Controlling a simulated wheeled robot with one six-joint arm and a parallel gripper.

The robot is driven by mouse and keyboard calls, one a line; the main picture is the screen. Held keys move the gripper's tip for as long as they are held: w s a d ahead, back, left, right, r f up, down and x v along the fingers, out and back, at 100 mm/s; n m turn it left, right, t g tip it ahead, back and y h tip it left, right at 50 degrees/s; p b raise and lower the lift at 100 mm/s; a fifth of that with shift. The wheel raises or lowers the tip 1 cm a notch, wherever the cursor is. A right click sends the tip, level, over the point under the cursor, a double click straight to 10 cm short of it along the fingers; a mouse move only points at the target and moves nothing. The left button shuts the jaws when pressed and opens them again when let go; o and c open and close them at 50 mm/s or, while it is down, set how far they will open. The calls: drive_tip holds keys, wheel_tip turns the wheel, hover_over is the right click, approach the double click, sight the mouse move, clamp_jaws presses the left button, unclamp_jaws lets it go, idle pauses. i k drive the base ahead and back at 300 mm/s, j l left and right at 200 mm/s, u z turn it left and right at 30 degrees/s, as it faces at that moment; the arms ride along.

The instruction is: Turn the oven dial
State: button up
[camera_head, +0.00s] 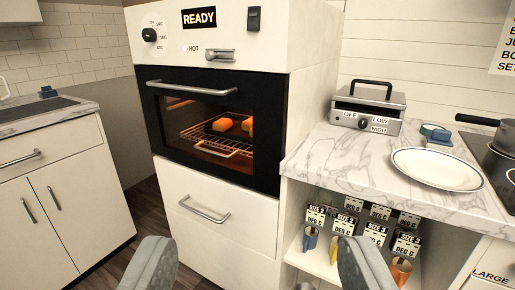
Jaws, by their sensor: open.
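The oven (215,125) stands in a tall white cabinet left of centre, its black door closed. Orange food pieces (222,124) sit on a tray and rack inside the lit window. The black oven dial (149,35) is at the upper left of the panel, with small markings around it including OFF. The panel shows a READY sign (199,18), a HOT light, a black switch (254,19) and a metal lever (220,55). My gripper (258,268) is open and empty at the bottom of the view, well below and apart from the dial.
The oven door handle (192,89) and drawer handle (204,209) stick out. At right, a marble counter (335,160) holds a toaster-like appliance (368,107), a plate (437,168) and a pan (502,133). Labelled cups (310,238) fill the shelf below. A cabinet (60,190) stands left.

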sight(149, 34)
drive_tip(key=i+j+z, duration=0.2)
drive_tip(key=j, duration=0.45)
drive_tip(key=k+j+z, duration=0.2)
drive_tip(key=j, duration=0.45)
drive_tip(key=i+j+z, duration=0.2)
drive_tip(key=j, duration=0.5)
drive_tip(key=k+j+z, duration=0.2)
drive_tip(key=j, duration=0.45)
drive_tip(key=k+j+z, duration=0.2)
drive_tip(key=j, duration=0.45)
drive_tip(key=i+j, duration=0.05)
drive_tip(key=i, duration=0.05)
